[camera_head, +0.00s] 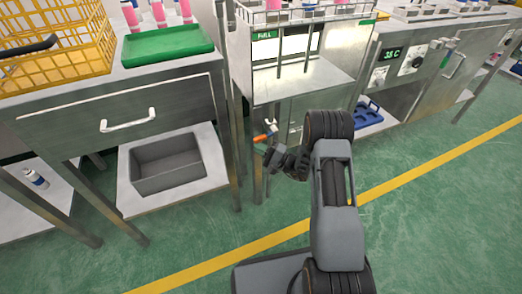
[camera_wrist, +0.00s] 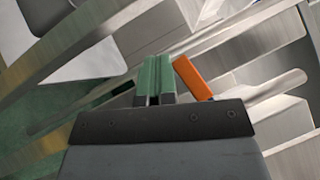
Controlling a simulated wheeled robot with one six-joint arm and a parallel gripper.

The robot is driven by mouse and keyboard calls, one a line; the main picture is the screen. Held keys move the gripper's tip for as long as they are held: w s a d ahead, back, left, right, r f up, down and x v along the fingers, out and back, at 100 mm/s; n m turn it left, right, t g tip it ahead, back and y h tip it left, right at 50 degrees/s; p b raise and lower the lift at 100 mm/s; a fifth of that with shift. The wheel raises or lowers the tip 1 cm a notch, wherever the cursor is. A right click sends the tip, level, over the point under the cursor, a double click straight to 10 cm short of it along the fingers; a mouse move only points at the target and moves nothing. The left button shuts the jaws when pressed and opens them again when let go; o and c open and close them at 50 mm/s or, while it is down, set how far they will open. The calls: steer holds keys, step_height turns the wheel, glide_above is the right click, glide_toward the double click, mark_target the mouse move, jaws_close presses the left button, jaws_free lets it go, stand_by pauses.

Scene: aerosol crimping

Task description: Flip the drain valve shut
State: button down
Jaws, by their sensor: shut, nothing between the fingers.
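The drain valve has an orange lever (camera_head: 264,137) and a pale metal body (camera_head: 272,127), below the front of the steel bath cabinet (camera_head: 305,108). My gripper (camera_head: 272,153) is just below the lever in the head view. In the wrist view my gripper's green fingertips (camera_wrist: 156,66) are shut together and empty. The orange lever (camera_wrist: 192,77) is close to the right of the fingers there, tilted, with its lower end hidden behind my gripper. I cannot tell whether they touch.
A steel leg (camera_head: 257,180) of the cabinet stands close to my gripper. To the left are a drawer bench (camera_head: 60,120) and a grey bin (camera_head: 168,163) on its low shelf. A blue rack (camera_head: 369,116) is at the right. The green floor in front is open.

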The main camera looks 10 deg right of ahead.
steer(key=shift+a+r+m+t, duration=0.1)
steer(key=shift+r+m+t, duration=0.2)
steer(key=shift+m, duration=0.1)
steer(key=shift+r, duration=0.1)
stand_by(0.3)
step_height(320, 180, down, 5)
steer(key=b, duration=0.4)
steer(key=shift+b, duration=0.3)
steer(key=s+d+f+p, duration=0.2)
steer(key=s+f+p, duration=0.1)
steer(key=s+f, duration=0.3)
steer(key=shift+s, duration=0.4)
steer(key=shift+d+f, duration=0.1)
